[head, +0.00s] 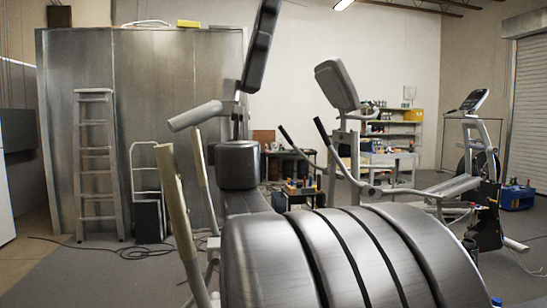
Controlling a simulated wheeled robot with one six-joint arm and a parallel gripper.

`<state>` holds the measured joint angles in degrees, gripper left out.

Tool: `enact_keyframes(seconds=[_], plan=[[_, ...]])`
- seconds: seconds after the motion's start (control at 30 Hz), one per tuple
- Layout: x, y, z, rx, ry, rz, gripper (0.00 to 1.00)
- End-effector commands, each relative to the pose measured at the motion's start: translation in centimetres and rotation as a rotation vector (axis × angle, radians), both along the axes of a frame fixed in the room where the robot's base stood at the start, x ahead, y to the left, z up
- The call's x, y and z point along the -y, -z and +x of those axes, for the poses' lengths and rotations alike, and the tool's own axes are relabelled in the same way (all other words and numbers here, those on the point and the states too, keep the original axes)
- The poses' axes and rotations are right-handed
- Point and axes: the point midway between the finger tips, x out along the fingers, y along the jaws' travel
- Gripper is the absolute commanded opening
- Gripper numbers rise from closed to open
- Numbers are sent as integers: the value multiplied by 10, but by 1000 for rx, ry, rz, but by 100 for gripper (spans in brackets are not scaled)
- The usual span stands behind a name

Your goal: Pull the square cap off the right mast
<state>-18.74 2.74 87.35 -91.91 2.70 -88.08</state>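A grey exercise machine fills the foreground, with a broad rounded housing (330,262) crossed by dark bands. Two pale upright posts stand at its left, a nearer left post (177,205) and a thinner right post (204,178). Both lean slightly, and I cannot make out a square cap on either top. A dark tilted pad (261,45) rises behind the housing, with a light grey roller (195,116) at its left and a dark block (237,165) below. I cannot tell which part is the right mast. My gripper is not in view.
A second machine with a grey pad (337,85) stands behind, and another with a console (474,100) at right. A ladder (95,165) and a hand truck (147,195) lean by a metal wall. Cables (130,252) lie on the left floor.

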Motion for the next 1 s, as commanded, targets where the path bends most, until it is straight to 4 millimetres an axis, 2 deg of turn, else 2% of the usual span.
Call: enact_keyframes(seconds=[0.13, 0.43, 0.67, 0.7, 0.73, 0.93, 1.0], plan=[[-2, 0, 8, 0, 0, 0, 78], [-3, 0, 10, 0, 0, 0, 78], [-3, 0, 9, 0, 0, 0, 33], [-3, 0, 9, 0, 0, 0, 30], [-3, 0, 9, 0, 0, 0, 48], [-3, 0, 9, 0, 0, 0, 9], [-3, 0, 9, 0, 0, 0, 8]])
